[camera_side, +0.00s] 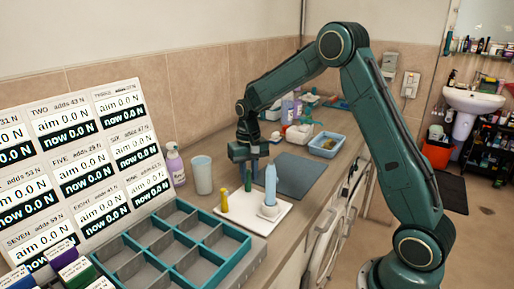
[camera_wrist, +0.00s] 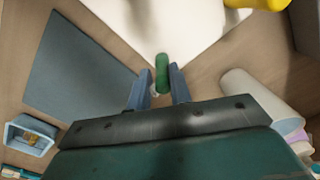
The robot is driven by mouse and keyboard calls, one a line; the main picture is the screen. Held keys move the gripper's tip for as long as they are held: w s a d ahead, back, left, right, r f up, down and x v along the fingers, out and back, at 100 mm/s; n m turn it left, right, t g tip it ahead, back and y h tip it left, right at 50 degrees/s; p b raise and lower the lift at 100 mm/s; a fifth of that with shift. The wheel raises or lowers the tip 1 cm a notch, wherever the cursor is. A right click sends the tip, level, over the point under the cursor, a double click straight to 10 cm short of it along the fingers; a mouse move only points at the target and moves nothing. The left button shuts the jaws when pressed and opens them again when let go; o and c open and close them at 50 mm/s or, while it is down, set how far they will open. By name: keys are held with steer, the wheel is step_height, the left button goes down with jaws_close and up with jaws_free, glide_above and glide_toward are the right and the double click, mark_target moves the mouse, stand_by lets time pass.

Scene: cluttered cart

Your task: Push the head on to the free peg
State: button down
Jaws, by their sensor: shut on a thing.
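My gripper (camera_side: 248,167) points down and is shut on a small green head (camera_side: 248,181), which hangs below the fingers. In the wrist view the green head (camera_wrist: 162,72) sticks out between the blue fingertips (camera_wrist: 162,88). The white tray (camera_side: 238,224) lies beneath and in front of it. A yellow head (camera_side: 224,202) stands upright at the tray's left. A light blue upright handle (camera_side: 270,184) stands on a white base (camera_side: 269,211) at its right. The yellow head also shows in the wrist view (camera_wrist: 238,3). I cannot make out a bare peg in either view.
A pale cup (camera_side: 202,175) and a purple bottle (camera_side: 175,165) stand left of my gripper. A grey mat (camera_side: 298,174) lies clear to the right, with a blue bin (camera_side: 327,145) behind. A teal compartment tray (camera_side: 222,273) and a panel of readouts (camera_side: 85,150) are in front.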

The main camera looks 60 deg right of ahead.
mark_target(249, 170)
steer(key=shift+f, duration=0.1)
stand_by(0.7)
steer(key=c, duration=1.2)
jaws_free()
step_height(249, 170, up, 14)
steer(key=f, duration=0.1)
steer(key=s+a+r+n+t, duration=0.1)
steer(key=s+a+r+n, duration=0.1)
steer(key=s+a+r, duration=0.35)
steer(key=s+a+r+n+t, duration=0.1)
steer(key=s+a+r+t, duration=0.1)
steer(key=s, duration=0.6)
steer(key=s+a+f+n+t, duration=0.1)
steer(key=s, duration=0.3)
steer(key=s+a+f+n, duration=0.1)
steer(key=s, duration=0.4)
steer(key=s+a+f+n+t, duration=0.1)
steer(key=s+a, duration=0.1)
steer(key=s, duration=0.3)
steer(key=shift+s+a+f+t, duration=0.1)
steer(key=shift+s+f+t, duration=0.15)
steer(key=shift+f+t, duration=0.05)
